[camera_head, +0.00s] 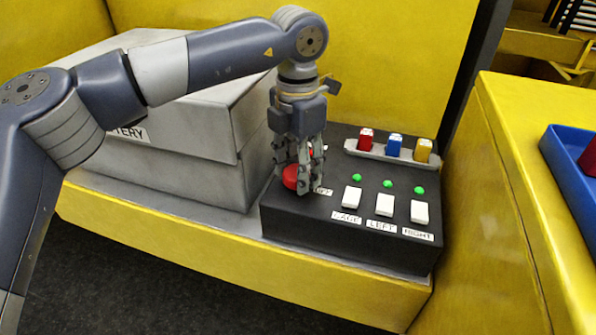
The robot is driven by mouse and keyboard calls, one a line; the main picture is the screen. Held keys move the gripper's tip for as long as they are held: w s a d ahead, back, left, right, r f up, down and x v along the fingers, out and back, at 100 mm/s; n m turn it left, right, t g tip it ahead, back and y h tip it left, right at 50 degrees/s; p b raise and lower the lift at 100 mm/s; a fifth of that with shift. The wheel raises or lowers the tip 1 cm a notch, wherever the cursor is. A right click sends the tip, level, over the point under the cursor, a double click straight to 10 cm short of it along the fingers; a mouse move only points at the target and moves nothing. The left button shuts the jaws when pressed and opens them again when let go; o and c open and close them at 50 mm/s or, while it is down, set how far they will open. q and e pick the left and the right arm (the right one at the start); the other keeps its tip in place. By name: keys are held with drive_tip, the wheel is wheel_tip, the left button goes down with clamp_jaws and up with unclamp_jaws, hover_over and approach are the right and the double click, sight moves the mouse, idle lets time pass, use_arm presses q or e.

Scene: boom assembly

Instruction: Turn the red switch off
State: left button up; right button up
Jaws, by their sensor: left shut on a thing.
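The red switch (290,178) sits on the left part of the black control panel (335,232). It is a round red knob, partly hidden by my fingers. My left gripper (303,186) points down over it, with its fingers around the knob and shut on it. A label beside the switch is partly covered by the gripper, so its full text cannot be read. My right gripper does not show.
White switches (385,205) with green lights stand to the right on the panel. Behind them a grey holder (375,152) carries red, blue and yellow blocks. A grey battery box (190,165) is at left. A blue tray (566,165) sits on the yellow surface at right.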

use_arm(q)
drive_tip(key=shift+m, duration=1.1)
drive_tip(key=o, duration=1.1)
drive_tip(key=shift+a, duration=0.1)
drive_tip(key=shift+c, duration=0.2)
drive_tip(key=shift+r, duration=0.1)
drive_tip(key=shift+r, duration=0.3)
wheel_tip(320, 180, up, 11)
drive_tip(key=shift+r, duration=0.2)
